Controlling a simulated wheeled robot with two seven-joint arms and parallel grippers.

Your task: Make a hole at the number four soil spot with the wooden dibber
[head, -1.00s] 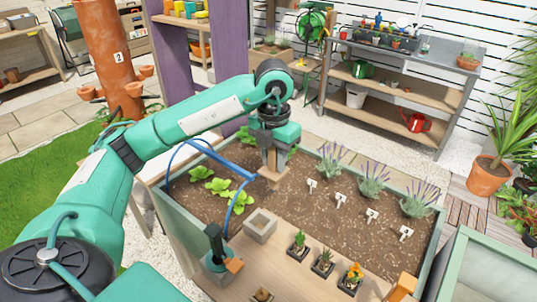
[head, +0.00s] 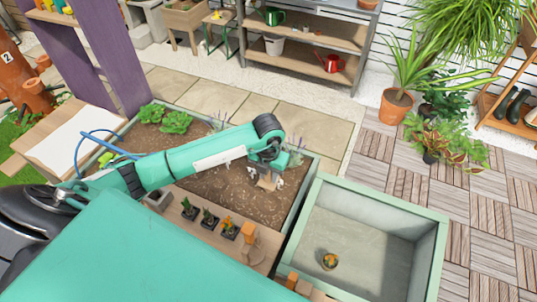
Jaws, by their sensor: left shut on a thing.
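My left gripper (head: 268,172) reaches from the left over the right end of the soil bed (head: 235,200). It is shut on the wooden dibber (head: 266,183), of which a light brown part shows below the fingers. A small white marker (head: 280,185) stands in the soil just right of the dibber, at the bed's right end; its number is too small to read. The dibber's tip is hard to see, so I cannot tell whether it touches the soil. The other markers are mostly hidden by my arm. My right gripper is not in view.
Small potted plants (head: 208,219) stand on the plank along the bed's near edge. Lavender (head: 294,158) grows just behind my gripper.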

